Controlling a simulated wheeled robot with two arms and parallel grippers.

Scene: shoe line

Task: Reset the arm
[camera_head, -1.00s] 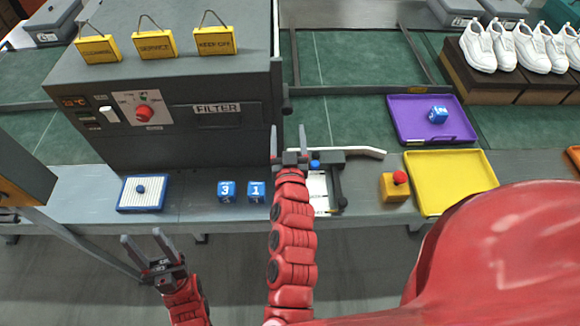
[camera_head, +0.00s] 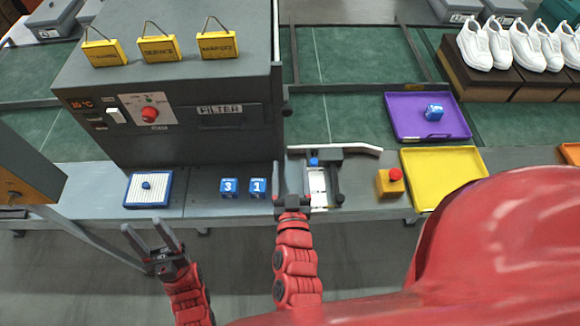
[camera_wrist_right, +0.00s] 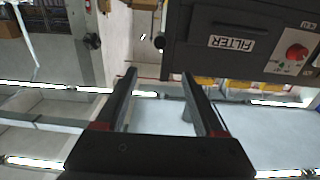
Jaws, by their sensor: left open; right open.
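My right gripper (camera_head: 291,167) is open and empty near the front edge of the bench, just left of a small black fixture with a white card. Its two fingers also show apart in the right wrist view (camera_wrist_right: 159,76), with nothing between them. My left gripper (camera_head: 143,226) is open and empty, lower left, in front of the bench edge and below the white pad in the picture. Neither gripper holds anything.
The grey FILTER machine (camera_head: 180,105) stands at the back left. On the bench are a blue-rimmed white pad (camera_head: 160,198), two blue number cubes (camera_head: 229,188), the fixture (camera_head: 338,180), a red-button box (camera_head: 390,187), a yellow tray (camera_head: 440,180) and a purple tray (camera_head: 412,128).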

